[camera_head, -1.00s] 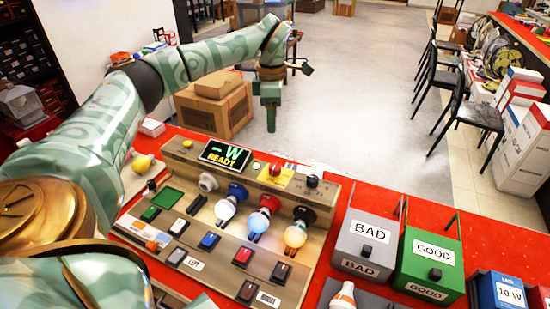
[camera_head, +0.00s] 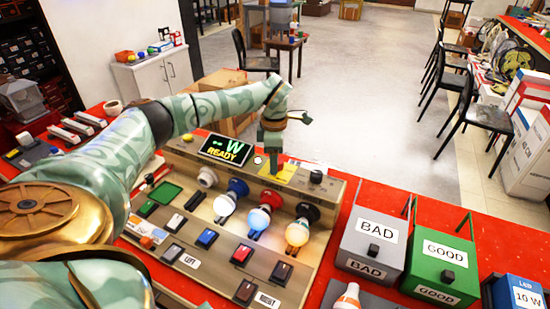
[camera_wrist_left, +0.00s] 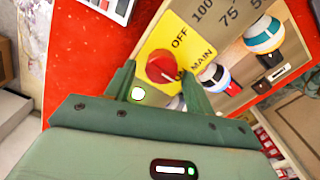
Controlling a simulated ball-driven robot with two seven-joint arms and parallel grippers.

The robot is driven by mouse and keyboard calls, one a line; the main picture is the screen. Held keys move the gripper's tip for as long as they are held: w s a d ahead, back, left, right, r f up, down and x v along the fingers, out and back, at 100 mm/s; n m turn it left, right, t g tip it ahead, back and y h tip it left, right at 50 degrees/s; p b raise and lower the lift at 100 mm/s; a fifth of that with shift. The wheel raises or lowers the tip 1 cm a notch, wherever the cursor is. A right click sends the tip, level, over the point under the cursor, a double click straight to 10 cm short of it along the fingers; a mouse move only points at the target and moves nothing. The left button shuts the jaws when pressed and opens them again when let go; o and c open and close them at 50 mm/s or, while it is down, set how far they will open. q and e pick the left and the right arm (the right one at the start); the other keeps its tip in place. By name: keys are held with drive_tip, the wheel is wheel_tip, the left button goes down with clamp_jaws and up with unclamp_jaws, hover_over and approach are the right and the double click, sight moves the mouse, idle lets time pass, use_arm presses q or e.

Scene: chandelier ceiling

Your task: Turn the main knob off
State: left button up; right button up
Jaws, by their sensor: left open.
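The main knob is red and round (camera_wrist_left: 162,67), on a yellow plate (camera_wrist_left: 180,40) marked OFF and MAIN in the left wrist view. My left gripper (camera_wrist_left: 160,85) is open, with its fingers on either side of the knob; whether they touch it I cannot tell. In the head view the left gripper (camera_head: 272,150) points down over the yellow plate (camera_head: 290,178) at the back of the test panel (camera_head: 330,215), and it hides the knob. My right gripper is in neither view.
Lit bulbs (camera_head: 258,220) stand in coloured sockets on the panel. The display (camera_head: 226,149) reads "W READY". A grey BAD box (camera_head: 372,245) and a green GOOD box (camera_head: 440,262) stand to the right. A black knob (camera_head: 316,176) sits right of the yellow plate.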

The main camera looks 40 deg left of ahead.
use_arm(q)
drive_tip(key=c, duration=1)
drive_tip(key=shift+r, duration=0.1)
